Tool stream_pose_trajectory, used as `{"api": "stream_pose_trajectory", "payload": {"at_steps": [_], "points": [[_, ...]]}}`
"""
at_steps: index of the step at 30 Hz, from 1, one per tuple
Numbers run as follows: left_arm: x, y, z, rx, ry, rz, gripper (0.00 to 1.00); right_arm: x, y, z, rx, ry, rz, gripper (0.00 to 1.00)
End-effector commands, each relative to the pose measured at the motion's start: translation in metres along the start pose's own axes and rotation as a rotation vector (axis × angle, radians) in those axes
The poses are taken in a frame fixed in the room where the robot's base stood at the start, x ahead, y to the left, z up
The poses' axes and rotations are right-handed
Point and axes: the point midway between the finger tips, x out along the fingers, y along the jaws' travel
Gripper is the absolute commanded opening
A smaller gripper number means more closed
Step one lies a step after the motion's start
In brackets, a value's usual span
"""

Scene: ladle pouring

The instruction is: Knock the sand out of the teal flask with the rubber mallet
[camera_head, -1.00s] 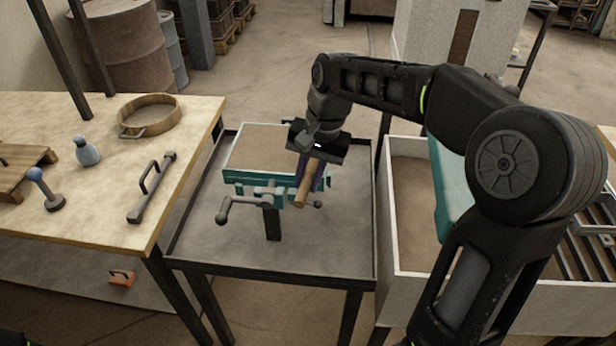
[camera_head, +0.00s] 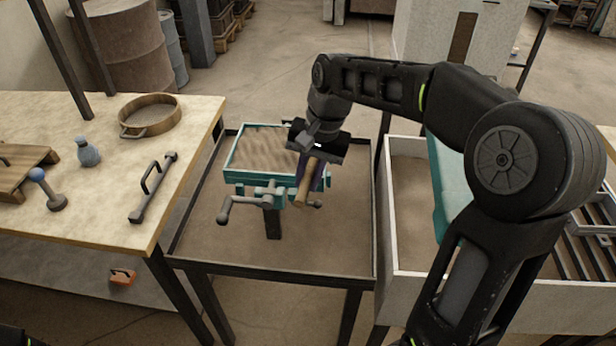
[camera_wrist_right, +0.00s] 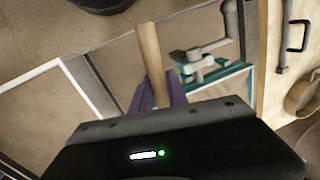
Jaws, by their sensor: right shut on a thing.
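The teal flask (camera_head: 232,171) sits in a clamp on a post above the framed tray, its open top showing uneven, rippled sand (camera_head: 262,148) inside. My right gripper (camera_head: 311,172) is at the flask's right end, shut on the mallet's wooden handle (camera_head: 307,190). The handle slants down toward the camera; I cannot make out the mallet head. In the right wrist view the pale handle (camera_wrist_right: 151,52) stands between the purple fingers, with the teal flask edge (camera_wrist_right: 238,72) beside it. I cannot tell whether the mallet touches the flask. My left gripper is not in view.
The dark-framed tray (camera_head: 345,262) has a brown, sandy floor under the flask. A crank handle (camera_head: 224,211) sticks out at the clamp's left. A sand bin (camera_head: 402,262) stands right.

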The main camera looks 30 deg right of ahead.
Motion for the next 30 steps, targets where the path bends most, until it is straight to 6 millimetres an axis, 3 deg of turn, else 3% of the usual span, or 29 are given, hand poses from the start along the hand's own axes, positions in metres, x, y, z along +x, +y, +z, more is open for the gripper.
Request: {"api": "stream_pose_trajectory", "payload": {"at_steps": [17, 30], "points": [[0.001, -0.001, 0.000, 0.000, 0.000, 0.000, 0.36, 0.003, 0.000, 0.000, -0.001, 0.002, -0.001, 0.00], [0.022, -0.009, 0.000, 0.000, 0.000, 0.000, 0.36, 0.035, 0.007, -0.001, 0.000, 0.002, -0.002, 0.00]]}}
